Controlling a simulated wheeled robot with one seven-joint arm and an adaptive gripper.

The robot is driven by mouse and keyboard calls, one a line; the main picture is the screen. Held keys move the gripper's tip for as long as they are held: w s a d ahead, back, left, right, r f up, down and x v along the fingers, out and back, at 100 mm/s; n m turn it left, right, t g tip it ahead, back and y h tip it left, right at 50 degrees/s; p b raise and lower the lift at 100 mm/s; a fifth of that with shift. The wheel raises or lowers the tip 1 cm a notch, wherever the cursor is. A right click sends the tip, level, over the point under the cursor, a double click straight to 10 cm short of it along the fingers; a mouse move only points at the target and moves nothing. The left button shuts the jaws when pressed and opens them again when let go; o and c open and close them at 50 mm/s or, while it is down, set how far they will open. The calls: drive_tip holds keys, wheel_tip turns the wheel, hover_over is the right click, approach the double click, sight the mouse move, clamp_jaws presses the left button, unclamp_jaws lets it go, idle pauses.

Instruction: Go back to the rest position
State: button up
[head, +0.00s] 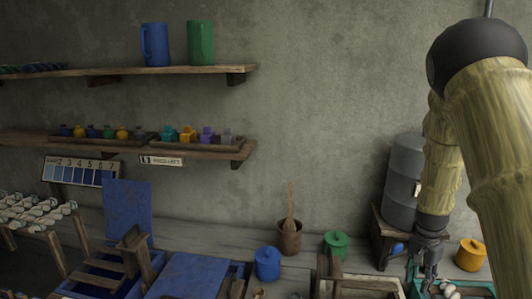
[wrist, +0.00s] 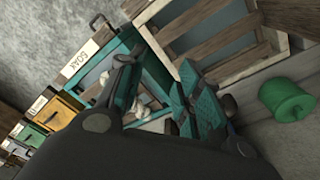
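My gripper (head: 428,268) hangs low at the right in the head view, below my raised arm, over a teal tray (head: 480,291) at the bottom edge. In the wrist view, the two dark fingers of my gripper (wrist: 160,82) stand apart, with a gap between them. I see nothing held in the gap. The teal tray (wrist: 128,42), with a "SOAK" label beside it, lies beyond the fingers and holds pale pieces (wrist: 140,103). The fingers hide part of the tray, and I cannot tell whether they touch anything.
A green lidded pot (head: 336,245), a blue lidded pot (head: 267,264) and a yellow lidded pot (head: 471,256) stand on the bench. A grey barrel (head: 402,185) stands close left of my arm. Wall shelves (head: 130,73) are at the left. The wall between is clear.

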drive_tip(key=s+a+f+n+b, duration=0.1)
drive_tip(key=s+a+f+n, duration=0.1)
drive_tip(key=s+a+f, duration=0.45)
drive_tip(key=s+a+f+n, duration=0.2)
drive_tip(key=s+f+n, duration=0.15)
drive_tip(key=f, duration=0.65)
drive_tip(key=s+a+f+n+b, duration=0.1)
drive_tip(key=s+a+f+n, duration=0.1)
drive_tip(key=s+a+f, duration=0.45)
drive_tip(key=s+a+f+n, duration=0.2)
drive_tip(key=s+a+f, duration=0.2)
drive_tip(key=s, duration=0.5)
drive_tip(key=s+a+f+n+y+b, duration=0.1)
drive_tip(key=s+a+f+n, duration=0.2)
drive_tip(key=s+a, duration=0.6)
wheel_tip(320, 180, down, 2)
drive_tip(key=shift+s+a, duration=0.3)
drive_tip(key=shift+s, duration=0.05)
